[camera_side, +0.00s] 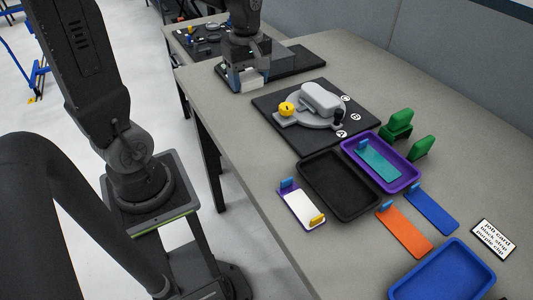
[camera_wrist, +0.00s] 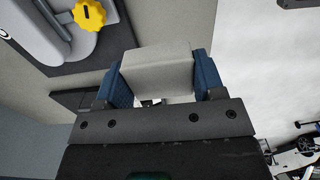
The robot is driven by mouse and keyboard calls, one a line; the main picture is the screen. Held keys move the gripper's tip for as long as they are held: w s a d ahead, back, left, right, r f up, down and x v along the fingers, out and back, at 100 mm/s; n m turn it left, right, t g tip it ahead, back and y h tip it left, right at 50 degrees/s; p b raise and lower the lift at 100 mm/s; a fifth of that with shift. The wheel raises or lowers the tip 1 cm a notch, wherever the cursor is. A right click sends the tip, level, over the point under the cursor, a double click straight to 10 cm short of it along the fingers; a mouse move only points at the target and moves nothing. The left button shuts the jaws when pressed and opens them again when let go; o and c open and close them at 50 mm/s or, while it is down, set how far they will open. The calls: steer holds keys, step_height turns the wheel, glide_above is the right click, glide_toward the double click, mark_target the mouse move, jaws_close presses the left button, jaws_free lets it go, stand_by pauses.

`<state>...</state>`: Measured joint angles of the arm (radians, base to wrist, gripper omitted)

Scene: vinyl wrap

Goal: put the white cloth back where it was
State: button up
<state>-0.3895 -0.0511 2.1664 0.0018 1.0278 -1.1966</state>
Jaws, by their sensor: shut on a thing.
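My gripper (camera_side: 248,84) is at the far end of the table in the side view, low by a dark mat (camera_side: 290,64). Its blue fingers (camera_wrist: 160,80) are shut on the white cloth (camera_wrist: 158,66), which looks like a pale block between them in the wrist view. The cloth's white lower part shows under the fingers in the side view (camera_side: 247,87). I cannot tell whether the cloth touches the surface below.
A grey fixture with a yellow knob (camera_side: 286,108) stands on a black board (camera_side: 269,112) nearby. Further front are a black tray (camera_side: 313,192), a purple tray (camera_side: 413,183), green holders (camera_side: 397,125), an orange strip (camera_side: 404,233) and a blue tray (camera_side: 447,272).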

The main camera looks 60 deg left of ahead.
steer(key=s+f, duration=0.2)
steer(key=s, duration=0.4)
glide_above(265, 157)
step_height(265, 157, down, 7)
steer(key=shift+f, duration=2)
steer(key=shift+f, duration=0.1)
steer(key=o, duration=1)
steer(key=shift+o, duration=0.2)
